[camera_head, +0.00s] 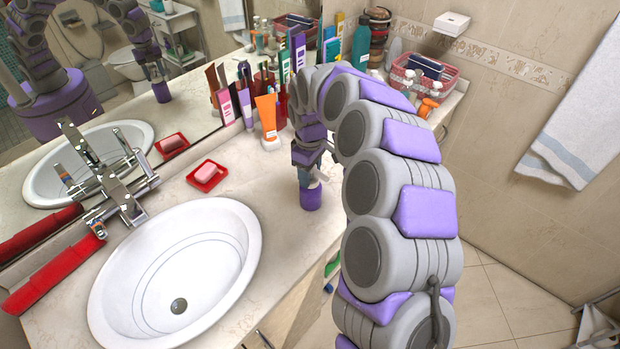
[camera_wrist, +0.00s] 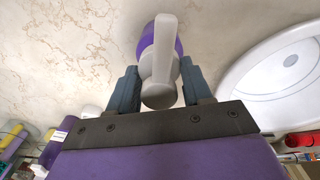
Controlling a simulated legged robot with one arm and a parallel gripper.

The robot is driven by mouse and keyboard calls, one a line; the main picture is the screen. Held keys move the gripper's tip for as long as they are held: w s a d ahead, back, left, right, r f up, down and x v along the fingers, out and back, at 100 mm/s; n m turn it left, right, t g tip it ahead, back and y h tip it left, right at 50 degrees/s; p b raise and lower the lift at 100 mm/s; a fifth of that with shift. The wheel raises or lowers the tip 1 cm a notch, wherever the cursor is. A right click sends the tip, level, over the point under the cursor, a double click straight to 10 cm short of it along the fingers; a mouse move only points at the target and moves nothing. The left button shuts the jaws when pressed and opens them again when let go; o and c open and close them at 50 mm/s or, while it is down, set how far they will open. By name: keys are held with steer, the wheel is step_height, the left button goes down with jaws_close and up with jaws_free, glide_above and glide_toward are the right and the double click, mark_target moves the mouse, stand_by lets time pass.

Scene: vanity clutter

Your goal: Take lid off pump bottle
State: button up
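The pump bottle (camera_head: 311,198) is a small purple bottle standing upright on the counter beside the sink. My gripper (camera_head: 308,172) is directly over the bottle. In the wrist view the two blue-grey fingers of my gripper (camera_wrist: 158,80) stand on either side of the lid, very close to it. I cannot tell whether they press on it. In the head view the lid is mostly hidden by the fingers.
The sink (camera_head: 180,270) is to the left. A red soap dish (camera_head: 207,176) and an orange tube (camera_head: 267,116) stand nearby. Boxes and brushes crowd the mirror side. A pink basket (camera_head: 424,76) with bottles is behind my arm. The counter around the bottle is mostly clear.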

steer(key=c, duration=0.4)
steer(key=shift+c, duration=0.3)
steer(key=shift+r, duration=0.15)
